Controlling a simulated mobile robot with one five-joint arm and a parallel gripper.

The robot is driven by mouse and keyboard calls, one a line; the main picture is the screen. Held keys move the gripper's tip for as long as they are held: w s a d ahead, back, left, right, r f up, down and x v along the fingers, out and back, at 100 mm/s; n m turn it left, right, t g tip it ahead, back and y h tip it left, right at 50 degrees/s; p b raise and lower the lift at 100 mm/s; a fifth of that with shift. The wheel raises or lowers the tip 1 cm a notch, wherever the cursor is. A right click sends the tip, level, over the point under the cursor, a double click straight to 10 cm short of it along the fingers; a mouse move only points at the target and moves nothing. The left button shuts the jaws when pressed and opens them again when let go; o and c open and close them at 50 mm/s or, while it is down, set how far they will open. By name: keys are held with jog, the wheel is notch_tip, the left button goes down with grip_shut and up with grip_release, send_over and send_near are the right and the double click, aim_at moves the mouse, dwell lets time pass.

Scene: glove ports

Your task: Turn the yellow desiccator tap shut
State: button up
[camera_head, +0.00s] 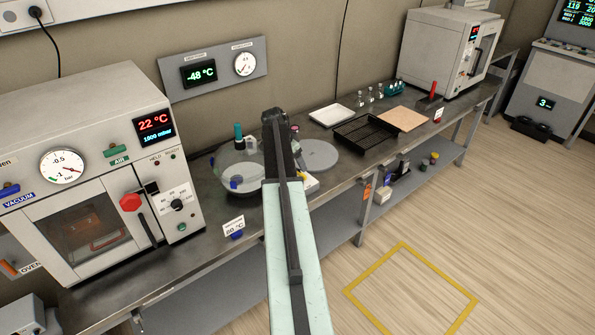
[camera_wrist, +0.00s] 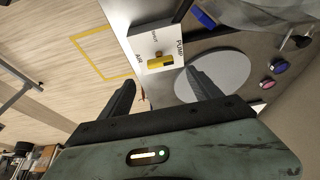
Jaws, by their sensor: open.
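The yellow tap (camera_wrist: 158,63) sits on a white plate (camera_wrist: 146,44) in the wrist view. The plate carries the words AIR and PUMP and a smaller label too small to read surely. The tap's handle lies roughly crosswise in the picture; which label it points to I cannot tell. My gripper (camera_wrist: 160,77) is open and empty, with one finger to each side of the tap and apart from it. In the head view my arm covers most of the tap's area; only a bit of the white plate (camera_head: 311,184) shows beside it. A glass bowl (camera_head: 238,175) stands left of my arm.
A grey disc (camera_head: 319,155) lies on the bench right of my arm and close to the right finger in the wrist view (camera_wrist: 222,72). A vacuum oven (camera_head: 95,170) stands at left. The floor in front is clear.

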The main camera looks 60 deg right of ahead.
aim_at(301, 173)
jog(key=b+x, duration=0.7)
jog(key=x, duration=0.1)
jog(key=shift+w+a, duration=0.1)
jog(key=shift+w, duration=0.1)
jog(key=shift+r, duration=0.1)
jog(key=c, duration=1.4)
